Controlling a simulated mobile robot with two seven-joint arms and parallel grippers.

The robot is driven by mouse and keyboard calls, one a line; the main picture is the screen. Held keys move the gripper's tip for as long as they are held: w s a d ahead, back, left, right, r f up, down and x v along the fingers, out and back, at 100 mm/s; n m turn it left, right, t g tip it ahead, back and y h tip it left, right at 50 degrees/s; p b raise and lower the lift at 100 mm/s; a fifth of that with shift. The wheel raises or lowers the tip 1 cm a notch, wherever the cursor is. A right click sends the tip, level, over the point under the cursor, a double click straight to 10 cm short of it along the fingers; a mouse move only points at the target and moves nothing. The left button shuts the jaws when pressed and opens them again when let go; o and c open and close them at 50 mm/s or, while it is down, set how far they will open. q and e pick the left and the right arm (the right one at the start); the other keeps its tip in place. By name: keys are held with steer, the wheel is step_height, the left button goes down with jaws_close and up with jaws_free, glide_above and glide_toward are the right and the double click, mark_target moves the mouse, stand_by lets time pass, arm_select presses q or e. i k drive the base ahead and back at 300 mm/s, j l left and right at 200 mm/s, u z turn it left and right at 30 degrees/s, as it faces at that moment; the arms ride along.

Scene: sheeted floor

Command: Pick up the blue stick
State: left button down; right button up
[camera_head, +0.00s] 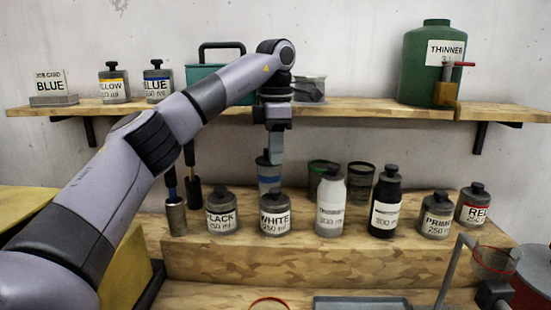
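Two dark sticks stand upright at the left of the wooden step, partly behind my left arm. The left one, which looks dark blue (171,184), rises from a small metal cup (177,218); the other (193,192) looks black. My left gripper (276,160) points down to the right of them, well apart from the sticks, just above or in front of a grey cup with a blue band (269,180). Its fingers overlap in this view, so their opening is hidden. My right gripper is out of view.
Labelled bottles, including white (275,222) and black (221,222), line the step (340,265). A shelf (360,108) above holds a green thinner can (432,62), a teal box (205,72) and small jars. A blue-grey tray (362,303) lies in front.

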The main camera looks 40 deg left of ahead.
mark_target(170, 177)
steer(key=k, duration=1)
